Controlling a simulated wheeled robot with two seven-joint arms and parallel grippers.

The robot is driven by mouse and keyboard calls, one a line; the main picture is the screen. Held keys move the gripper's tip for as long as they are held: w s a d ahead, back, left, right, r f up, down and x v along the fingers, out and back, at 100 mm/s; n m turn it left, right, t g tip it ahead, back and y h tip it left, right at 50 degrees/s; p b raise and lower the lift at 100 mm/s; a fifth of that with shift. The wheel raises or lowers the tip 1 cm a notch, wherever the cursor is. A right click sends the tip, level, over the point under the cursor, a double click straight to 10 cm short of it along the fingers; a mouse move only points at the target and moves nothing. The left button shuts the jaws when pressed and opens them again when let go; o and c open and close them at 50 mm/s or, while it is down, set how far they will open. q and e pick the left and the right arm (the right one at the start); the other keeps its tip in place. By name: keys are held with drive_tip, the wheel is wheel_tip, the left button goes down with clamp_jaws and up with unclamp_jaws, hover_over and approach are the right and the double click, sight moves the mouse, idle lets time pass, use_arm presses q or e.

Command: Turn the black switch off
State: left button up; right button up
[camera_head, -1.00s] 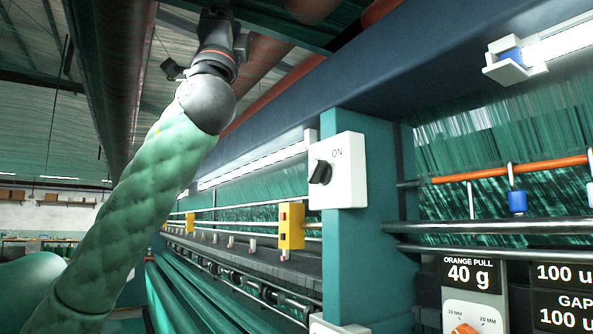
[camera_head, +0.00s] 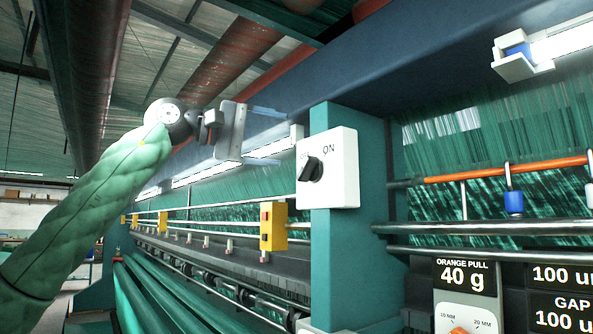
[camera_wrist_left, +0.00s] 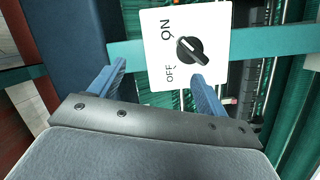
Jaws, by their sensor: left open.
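The black switch (camera_head: 311,169) is a rotary knob on a white box (camera_head: 343,170) on a teal post. In the head view its handle slants up right towards the ON label; the OFF label is partly hidden by the knob. In the left wrist view the knob (camera_wrist_left: 190,50) sits beside the ON and OFF lettering, with one end of its handle nearer ON. My left gripper (camera_head: 268,134) is open and empty, left of the box and apart from it. Its blue fingers (camera_wrist_left: 159,72) show in the left wrist view, the right one overlapping the box's lower edge. My right gripper is out of view.
The teal post (camera_head: 345,265) stands beneath and behind the box. Yellow boxes (camera_head: 272,226) on rails run off to the left. Metal rails and an orange bar (camera_head: 500,170) lie to the right. A dark blue beam (camera_head: 400,75) passes above.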

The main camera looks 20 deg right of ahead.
sight(302, 169)
use_arm(q)
drive_tip(key=d+f+m+y+p, duration=0.2)
drive_tip(key=d+f+m+p, duration=0.1)
drive_tip(key=d+f+m, duration=0.1)
drive_tip(key=shift+d+f+m, duration=0.4)
drive_tip(key=shift+d+f, duration=0.25)
drive_tip(key=shift+p+x, duration=0.4)
drive_tip(key=shift+x, duration=0.5)
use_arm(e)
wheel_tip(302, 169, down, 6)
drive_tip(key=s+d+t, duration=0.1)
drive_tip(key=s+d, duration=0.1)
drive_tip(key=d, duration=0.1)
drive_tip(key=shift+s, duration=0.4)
use_arm(q)
drive_tip(key=shift+f, duration=0.15)
drive_tip(key=c, duration=1)
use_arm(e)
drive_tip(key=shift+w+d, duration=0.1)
